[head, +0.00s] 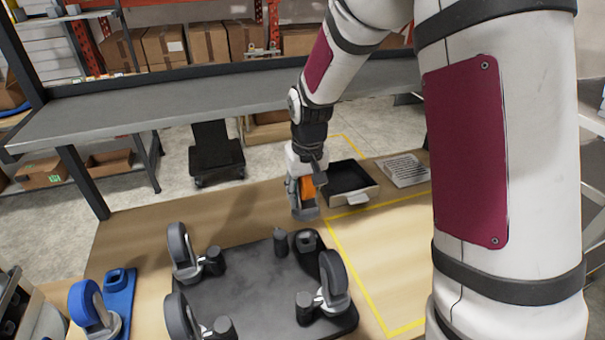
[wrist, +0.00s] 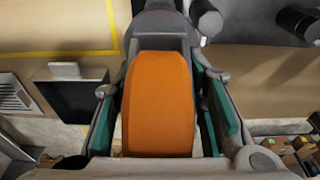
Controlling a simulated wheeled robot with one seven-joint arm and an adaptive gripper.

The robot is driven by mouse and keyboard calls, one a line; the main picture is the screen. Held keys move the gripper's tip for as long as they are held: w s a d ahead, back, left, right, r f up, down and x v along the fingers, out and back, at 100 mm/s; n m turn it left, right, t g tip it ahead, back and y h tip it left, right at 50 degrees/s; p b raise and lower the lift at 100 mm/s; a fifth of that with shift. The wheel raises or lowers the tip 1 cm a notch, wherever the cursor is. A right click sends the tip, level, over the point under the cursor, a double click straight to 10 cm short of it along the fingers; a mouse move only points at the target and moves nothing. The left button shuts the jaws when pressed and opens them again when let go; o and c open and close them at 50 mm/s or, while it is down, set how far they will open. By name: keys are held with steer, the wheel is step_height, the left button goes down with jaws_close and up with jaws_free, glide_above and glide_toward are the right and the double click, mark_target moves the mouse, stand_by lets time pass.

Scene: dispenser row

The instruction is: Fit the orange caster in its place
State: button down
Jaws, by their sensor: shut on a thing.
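The orange caster (wrist: 158,105) fills the middle of the wrist view, its wheel between the teal pads of my gripper (wrist: 162,112). Its grey bracket (wrist: 158,22) shows beyond the wheel. In the head view my gripper (head: 303,193) is shut on the orange caster (head: 308,187), just behind the black platform (head: 240,292). I cannot tell whether the caster's bracket touches the table. The platform carries grey casters at back left (head: 182,252), front left (head: 180,318) and right (head: 333,283). A dark socket (head: 306,240) at its back right corner has no wheel on it.
A blue caster (head: 93,306) stands by a blue bracket (head: 120,287) at the left. A black tray (head: 350,178) and a vented grey plate (head: 403,169) lie behind right. A grey shelf (head: 200,100) crosses behind. The yellow-taped area (head: 385,250) at right is clear.

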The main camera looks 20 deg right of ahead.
mark_target(307, 190)
steer(key=shift+f+b, duration=0.75)
steer(key=shift+f, duration=1.95)
steer(key=shift+s+f, duration=0.1)
steer(key=shift+s, duration=0.15)
steer(key=shift+f+b, duration=0.4)
steer(key=shift+f, duration=1.5)
steer(key=c, duration=0.9)
jaws_free()
steer(key=shift+c, duration=0.2)
steer(key=r, duration=0.4)
steer(key=s+r, duration=0.1)
steer(key=r, duration=0.3)
steer(key=s+r, duration=0.1)
steer(key=r, duration=0.3)
steer(key=shift+a, duration=0.1)
